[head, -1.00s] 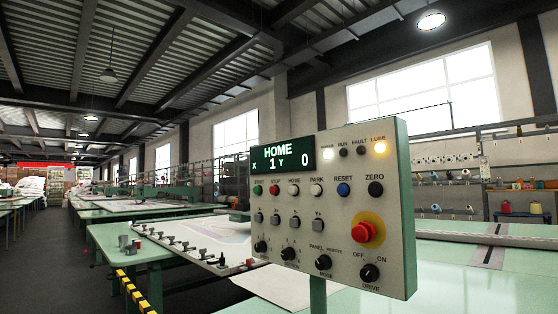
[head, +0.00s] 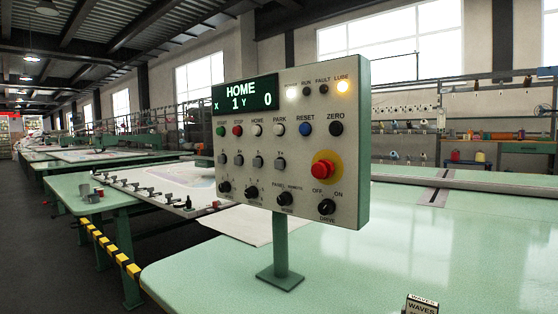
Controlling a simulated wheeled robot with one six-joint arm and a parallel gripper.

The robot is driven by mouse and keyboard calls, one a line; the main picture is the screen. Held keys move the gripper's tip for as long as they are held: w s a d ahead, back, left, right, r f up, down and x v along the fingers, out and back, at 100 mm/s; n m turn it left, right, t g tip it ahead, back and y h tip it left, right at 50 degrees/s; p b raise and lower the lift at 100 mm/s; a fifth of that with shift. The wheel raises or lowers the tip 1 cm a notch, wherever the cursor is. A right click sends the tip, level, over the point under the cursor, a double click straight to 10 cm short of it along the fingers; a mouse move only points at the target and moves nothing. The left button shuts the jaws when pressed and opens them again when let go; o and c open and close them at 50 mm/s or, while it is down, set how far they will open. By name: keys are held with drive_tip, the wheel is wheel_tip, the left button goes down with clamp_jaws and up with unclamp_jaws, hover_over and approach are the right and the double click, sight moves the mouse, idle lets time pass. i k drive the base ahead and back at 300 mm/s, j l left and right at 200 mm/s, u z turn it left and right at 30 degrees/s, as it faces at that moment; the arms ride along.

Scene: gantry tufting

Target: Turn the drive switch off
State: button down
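The drive switch (head: 327,207) is a black rotary knob at the lower right of the control panel (head: 350,120), with OFF and ON printed above it and DRIVE below. Its pointer is too small to read surely. A red emergency button on a yellow disc (head: 324,169) sits just above it. The panel display (head: 246,95) reads HOME, X 1, Y 0. The white lamp and the LUBE lamp (head: 342,87) are lit; RUN and FAULT look dark.
The panel stands on a green post (head: 281,260) on a pale green table (head: 400,240). A frame with clamps (head: 150,190) lies to the left. The space before the panel looks clear.

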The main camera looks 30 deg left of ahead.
sight(327, 207)
drive_tip(key=k+j, duration=0.1)
drive_tip(key=j, duration=0.3)
drive_tip(key=k+j+z, duration=0.1)
drive_tip(key=j, duration=0.35)
drive_tip(key=k+j, duration=0.1)
drive_tip(key=j, duration=0.3)
drive_tip(key=k+j, duration=0.1)
drive_tip(key=j, duration=0.3)
drive_tip(key=z, duration=0.05)
